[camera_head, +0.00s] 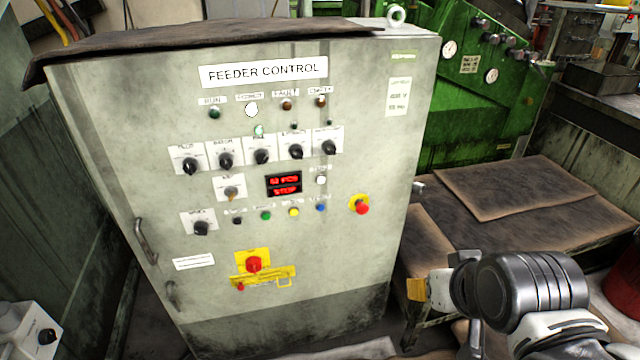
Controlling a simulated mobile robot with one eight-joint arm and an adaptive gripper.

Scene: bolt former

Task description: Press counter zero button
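The grey feeder control cabinet (352,262) stands upright in the middle of the head view, its panel facing me. A red-lit display (284,185) sits mid-panel. A small white button (321,180) is just right of the display, under a label too small to read; I cannot confirm that it is the counter zero button. Below are a black, a green (266,215), a yellow (294,212) and a blue button (320,208). My arm is at the lower right, apart from the panel. I cannot make out my gripper's fingers or whether they are open.
A red emergency stop (361,206) is at the panel's right, and a red rotary switch (253,264) on yellow is below. A bench with brown mats (530,186) and a green machine (470,110) stand right of the cabinet. The space directly before the panel looks clear.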

